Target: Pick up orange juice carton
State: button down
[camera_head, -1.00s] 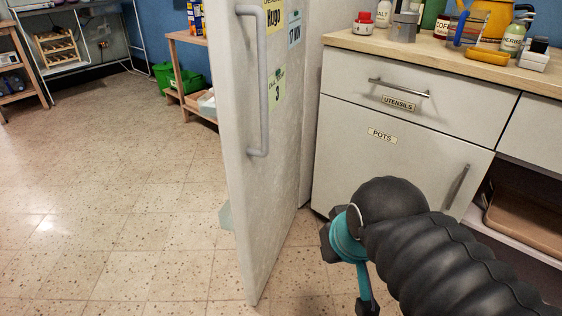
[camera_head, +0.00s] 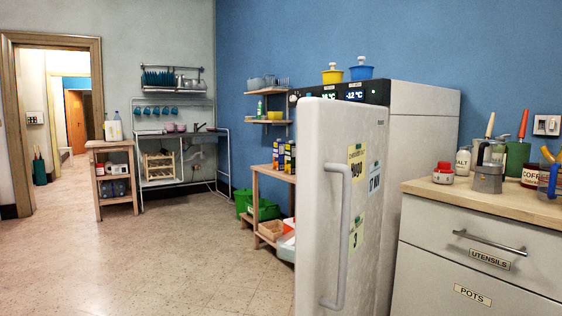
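I cannot make out an orange juice carton for certain. Several small upright boxes (camera_head: 290,158), dark with yellow and red, stand on a wooden shelf unit beyond the fridge; their labels are too small to read. Pale containers (camera_head: 112,128), one with a blue top, stand on the cart at the left and are also too small to identify. The white fridge door (camera_head: 325,215) stands open toward me, with a grey handle and paper notes on it. It hides the fridge's inside. My gripper is out of view.
The counter (camera_head: 490,200) at right holds jars and a grey pot (camera_head: 488,178), above a utensils drawer (camera_head: 480,250). A wooden cart (camera_head: 118,148) and a wire sink stand (camera_head: 180,140) are at the back left. The tiled floor (camera_head: 190,260) is open at left.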

aim_at(279, 146)
jog(key=u, duration=0.5)
jog(key=k, duration=0.6)
jog(key=u, duration=0.85)
jog(key=i, duration=4.75)
jog(key=z, duration=0.7)
jog(key=i, duration=1.95)
jog(key=z, duration=0.7)
